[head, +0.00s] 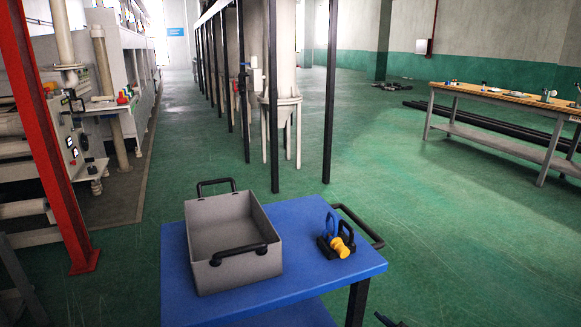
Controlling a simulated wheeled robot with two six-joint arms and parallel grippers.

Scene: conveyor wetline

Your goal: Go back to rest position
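A blue cart top (305,262) stands in front of me at the bottom middle. An open grey bin (236,272) with black handles sits on its left part and looks empty inside. To the right of the bin lies a black item with a blue loop and a yellow knob (342,245). A small black part at the bottom edge, right of the cart, looks like the tip of my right gripper (390,321). Most of it is cut off, so its opening does not show. My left gripper is not in view.
A red post (45,140) and a machine stand at the left. Dark posts (329,95) and a pale column stand behind the cart. A long workbench (500,98) with small items is at the right. The green floor (440,240) right of the cart is clear.

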